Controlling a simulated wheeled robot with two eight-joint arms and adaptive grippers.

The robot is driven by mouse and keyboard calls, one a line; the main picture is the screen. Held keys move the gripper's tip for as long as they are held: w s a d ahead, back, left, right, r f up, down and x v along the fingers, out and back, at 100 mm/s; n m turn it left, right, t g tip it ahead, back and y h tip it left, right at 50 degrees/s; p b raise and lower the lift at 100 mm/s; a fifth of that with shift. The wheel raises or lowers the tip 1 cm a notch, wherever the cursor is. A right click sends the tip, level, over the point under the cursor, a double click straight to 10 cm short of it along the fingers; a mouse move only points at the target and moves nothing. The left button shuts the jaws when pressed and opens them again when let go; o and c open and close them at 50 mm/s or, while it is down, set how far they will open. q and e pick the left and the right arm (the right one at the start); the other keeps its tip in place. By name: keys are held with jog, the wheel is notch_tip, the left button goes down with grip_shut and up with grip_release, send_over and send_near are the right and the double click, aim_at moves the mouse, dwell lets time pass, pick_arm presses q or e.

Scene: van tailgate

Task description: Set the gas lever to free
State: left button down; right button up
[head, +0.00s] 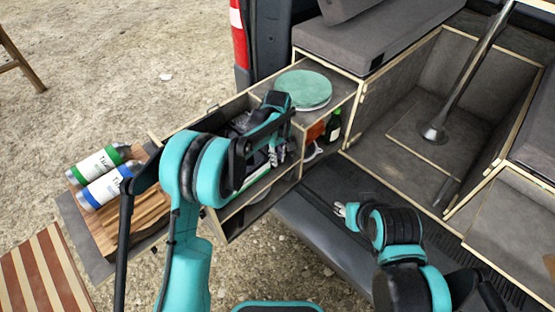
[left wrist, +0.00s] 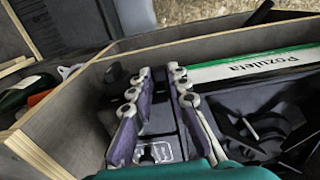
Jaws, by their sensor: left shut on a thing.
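My left gripper (head: 276,156) points down into the pulled-out drawer at the van's tail. In the left wrist view its two fingers (left wrist: 160,105) stand on either side of a narrow dark part and are shut on it. That part belongs to a dark unit (left wrist: 158,152) with a small pale marking. I cannot make out the gas lever clearly or its setting; the fingers hide part of it. My right gripper (head: 342,211) is low over the van's rear edge, apart from the drawer. Its fingers are too small to tell open or shut.
A white and green box (left wrist: 260,65) lies alongside the fingers in the drawer. The drawer's wooden walls (left wrist: 80,120) stand close by. A round green-topped stack (head: 304,88) sits above, a dark bottle (head: 333,126) beside. Two canisters (head: 98,163) lie on a wooden board (head: 125,232) at left.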

pick_arm(q)
jog(key=shift+r, duration=0.1)
jog(key=c, duration=1.4)
grip_release()
jog(key=shift+c, duration=0.2)
notch_tip(320, 180, up, 12)
